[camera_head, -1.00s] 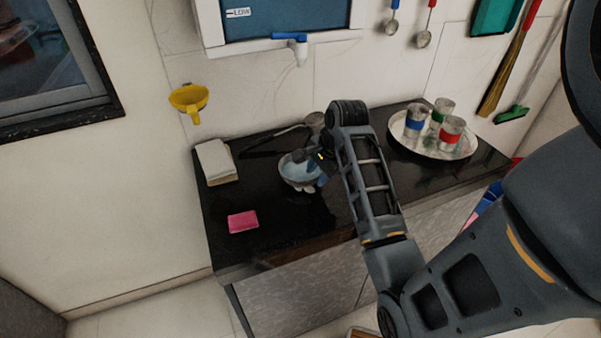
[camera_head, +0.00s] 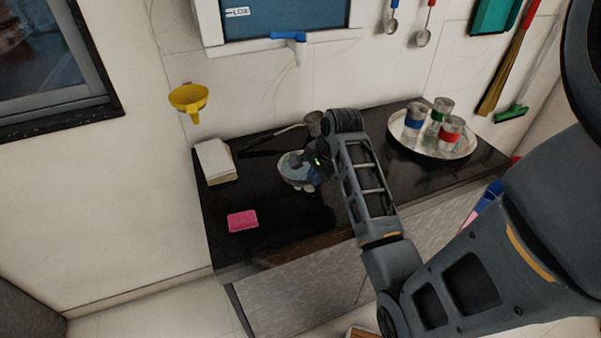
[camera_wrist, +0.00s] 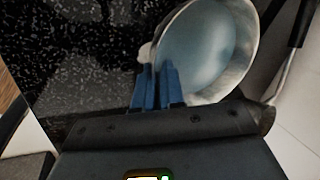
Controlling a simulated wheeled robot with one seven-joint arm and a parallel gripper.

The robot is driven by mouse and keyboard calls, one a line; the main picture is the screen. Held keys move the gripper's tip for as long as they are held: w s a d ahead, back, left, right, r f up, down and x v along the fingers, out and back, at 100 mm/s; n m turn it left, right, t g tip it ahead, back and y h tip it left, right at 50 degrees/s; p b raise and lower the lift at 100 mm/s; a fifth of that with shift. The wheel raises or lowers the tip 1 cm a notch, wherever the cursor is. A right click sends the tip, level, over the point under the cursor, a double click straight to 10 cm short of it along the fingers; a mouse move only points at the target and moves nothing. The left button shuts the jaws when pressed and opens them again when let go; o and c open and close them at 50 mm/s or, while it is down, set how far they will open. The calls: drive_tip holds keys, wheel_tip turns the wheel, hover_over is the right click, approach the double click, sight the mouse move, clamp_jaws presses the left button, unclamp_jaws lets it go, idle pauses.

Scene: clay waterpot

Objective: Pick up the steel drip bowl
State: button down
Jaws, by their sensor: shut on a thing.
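The steel drip bowl (camera_head: 290,168) is on the black counter (camera_head: 225,195), left of my arm's end, in the head view. In the wrist view the bowl (camera_wrist: 232,52) is round and shiny with a bluish inside, and it fills the upper right. My gripper (camera_wrist: 158,75) has blue fingers close together at the bowl's near left rim. It is shut on that rim. In the head view my gripper (camera_head: 309,170) covers the bowl's right part. Small pale shapes show under the bowl; I cannot tell whether it touches the counter.
A pink sponge (camera_head: 243,220) lies in front of the bowl. A stack of pale cloths (camera_head: 214,160) is to the left. A long-handled ladle (camera_head: 313,122) lies behind. A steel tray (camera_head: 398,142) with colour-banded cups stands at the right.

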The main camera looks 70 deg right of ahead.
idle(0.3)
drive_tip(key=shift+r, duration=0.45)
drive_tip(key=r, duration=0.2)
drive_tip(key=s+r, duration=0.1)
drive_tip(key=shift+d+r, duration=0.15)
drive_tip(key=shift+r, duration=0.2)
drive_tip(key=s+r, duration=0.6)
drive_tip(key=s, duration=0.4)
drive_tip(key=shift+s+d+r, duration=0.2)
drive_tip(key=shift+s+d, duration=0.15)
drive_tip(key=shift+d, duration=0.1)
drive_tip(key=shift+w, duration=0.1)
